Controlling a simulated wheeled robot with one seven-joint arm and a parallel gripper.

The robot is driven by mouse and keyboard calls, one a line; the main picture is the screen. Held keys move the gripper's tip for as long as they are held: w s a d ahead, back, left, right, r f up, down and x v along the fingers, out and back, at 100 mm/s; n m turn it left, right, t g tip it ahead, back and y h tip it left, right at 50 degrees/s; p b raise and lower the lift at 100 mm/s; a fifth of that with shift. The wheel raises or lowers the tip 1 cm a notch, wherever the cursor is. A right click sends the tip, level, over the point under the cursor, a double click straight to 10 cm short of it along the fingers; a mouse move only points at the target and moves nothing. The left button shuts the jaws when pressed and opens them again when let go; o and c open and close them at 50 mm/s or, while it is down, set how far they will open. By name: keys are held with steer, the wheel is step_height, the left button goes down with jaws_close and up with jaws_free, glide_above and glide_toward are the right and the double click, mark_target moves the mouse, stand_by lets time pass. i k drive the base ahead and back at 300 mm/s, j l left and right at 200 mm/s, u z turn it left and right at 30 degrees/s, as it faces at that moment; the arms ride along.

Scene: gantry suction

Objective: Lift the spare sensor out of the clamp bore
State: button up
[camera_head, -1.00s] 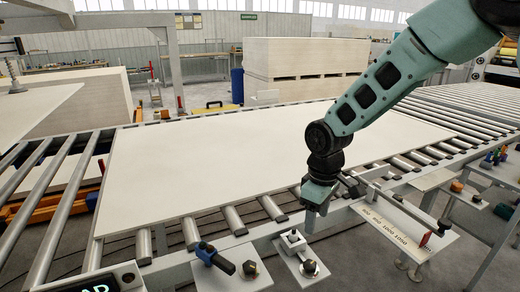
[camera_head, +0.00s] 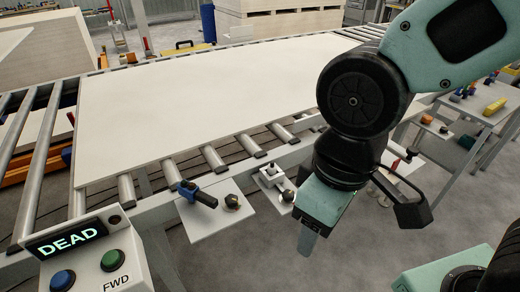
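A pale grey clamp block (camera_head: 270,176) stands on the right-hand bracket plate at the conveyor's near edge. A small light piece stands up from its top; I cannot tell surely whether this is the spare sensor.
A control box (camera_head: 110,262) reading DEAD, with blue and green buttons, stands at near left. A large white board (camera_head: 220,100) lies on the rollers. A side table (camera_head: 490,112) with small tools is at right. Open floor shows below the plates.

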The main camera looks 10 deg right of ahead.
mark_target(272, 168)
steer(key=i+j+z, duration=0.1)
steer(key=j+z, duration=1.05)
steer(key=i+j, duration=0.05)
steer(key=j, duration=0.05)
